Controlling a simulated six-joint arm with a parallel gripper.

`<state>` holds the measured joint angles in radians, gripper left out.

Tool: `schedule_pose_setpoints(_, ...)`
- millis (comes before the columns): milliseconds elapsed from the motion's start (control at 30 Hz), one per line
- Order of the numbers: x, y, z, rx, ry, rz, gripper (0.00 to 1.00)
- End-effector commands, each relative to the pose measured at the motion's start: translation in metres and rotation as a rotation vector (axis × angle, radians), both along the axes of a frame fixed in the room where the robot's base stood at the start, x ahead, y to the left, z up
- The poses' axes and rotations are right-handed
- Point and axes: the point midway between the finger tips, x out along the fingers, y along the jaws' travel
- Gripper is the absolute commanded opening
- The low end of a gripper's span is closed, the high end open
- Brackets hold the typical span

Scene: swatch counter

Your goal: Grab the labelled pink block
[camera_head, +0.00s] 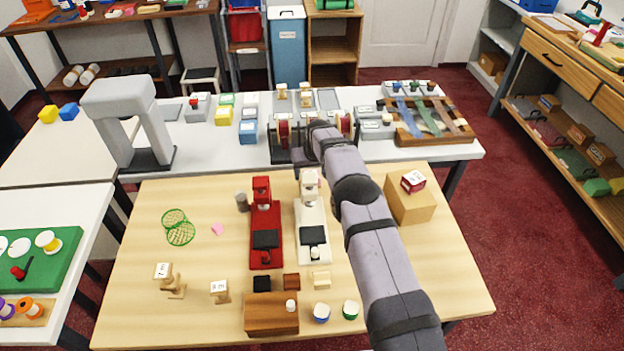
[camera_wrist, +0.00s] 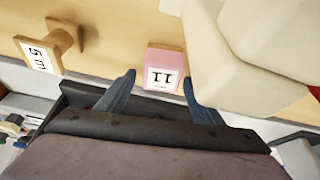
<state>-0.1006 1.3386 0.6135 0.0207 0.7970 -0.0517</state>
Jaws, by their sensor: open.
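The labelled pink block (camera_wrist: 165,68) stands on the tan table in the wrist view. Its white label reads "11". My gripper (camera_wrist: 159,82) is open and empty. Its two blue-grey fingertips lie left and right of the block in the picture, and I see no contact. I cannot tell whether they reach down to its height. In the head view my gripper's end is at the far side of the tan table, by the white machine. My arm probably hides the block there.
A cream machine body (camera_wrist: 255,60) is close right of the block in the wrist view. A wooden stand (camera_wrist: 62,38) labelled "5 m" is at left. The head view shows the white machine (camera_head: 312,215), red machine (camera_head: 266,220) and tan box (camera_head: 412,208).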

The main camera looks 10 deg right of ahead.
Motion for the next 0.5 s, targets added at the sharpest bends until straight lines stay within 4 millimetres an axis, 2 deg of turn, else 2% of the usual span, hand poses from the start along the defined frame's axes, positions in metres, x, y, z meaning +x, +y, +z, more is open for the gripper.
schedule_pose_setpoints(33, 0.0000, 0.0000, 0.0001, 0.000, 0.000, 0.000, 0.61)
schedule_pose_setpoints(200, -0.0001, 0.0000, 0.0002, 0.000, 0.000, 0.000, 0.20)
schedule_pose_setpoints(233, 0.0000, 0.0000, 0.0002, 0.000, 0.000, 0.000, 0.17)
schedule_pose_setpoints(500, 0.0002, 0.0000, 0.0011, 0.000, -0.001, 0.000, 0.17)
